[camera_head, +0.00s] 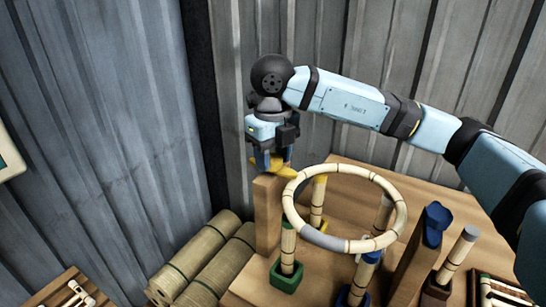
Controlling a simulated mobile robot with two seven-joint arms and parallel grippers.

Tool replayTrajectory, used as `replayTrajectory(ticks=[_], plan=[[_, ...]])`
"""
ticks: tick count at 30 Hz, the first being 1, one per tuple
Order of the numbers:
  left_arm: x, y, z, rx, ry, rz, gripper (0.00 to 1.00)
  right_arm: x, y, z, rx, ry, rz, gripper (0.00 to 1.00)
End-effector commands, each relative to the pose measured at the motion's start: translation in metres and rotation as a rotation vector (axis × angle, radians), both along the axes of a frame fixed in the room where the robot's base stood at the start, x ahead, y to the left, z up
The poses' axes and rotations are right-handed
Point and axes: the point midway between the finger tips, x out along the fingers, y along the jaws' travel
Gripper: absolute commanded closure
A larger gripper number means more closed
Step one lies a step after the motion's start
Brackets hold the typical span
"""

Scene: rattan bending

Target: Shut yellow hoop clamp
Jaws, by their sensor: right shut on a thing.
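The yellow hoop clamp (285,173) sits on top of an upright wooden post (268,215). My right gripper (272,160) points down over the post and is shut on the yellow clamp; its fingers hide part of it. A rattan hoop (405,212) with a grey sleeve lies roughly level, its left side close to the yellow clamp. Whether the clamp closes around the hoop cannot be told. A blue clamp (436,222) tops another wooden post (415,262) at the right. My left gripper is not in view.
Several rattan pegs in coloured bases stand on the wooden table, including one in a green base (286,275) and one in a dark red base (437,287). Rolled mats (205,258) lie left of the table. Corrugated walls stand close behind.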

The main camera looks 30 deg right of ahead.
Motion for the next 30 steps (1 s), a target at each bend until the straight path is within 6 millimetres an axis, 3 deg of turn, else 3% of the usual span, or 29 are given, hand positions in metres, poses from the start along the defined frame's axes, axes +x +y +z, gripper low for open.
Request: replayTrajectory(ticks=[14,15,17,26,30], plan=[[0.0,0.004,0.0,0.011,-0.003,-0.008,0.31,0.001,-0.001,0.002,0.001,-0.005,-0.015,0.8],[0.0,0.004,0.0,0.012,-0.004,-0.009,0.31,0.001,-0.001,0.002,0.001,-0.005,-0.015,0.48],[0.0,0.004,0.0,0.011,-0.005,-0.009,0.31,0.001,-0.001,0.002,0.001,-0.004,-0.015,0.34],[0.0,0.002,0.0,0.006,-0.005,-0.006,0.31,0.001,0.0,0.002,0.0,-0.002,-0.012,0.31],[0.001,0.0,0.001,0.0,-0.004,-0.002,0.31,0.001,0.0,0.013,0.002,-0.005,-0.012,0.31]])
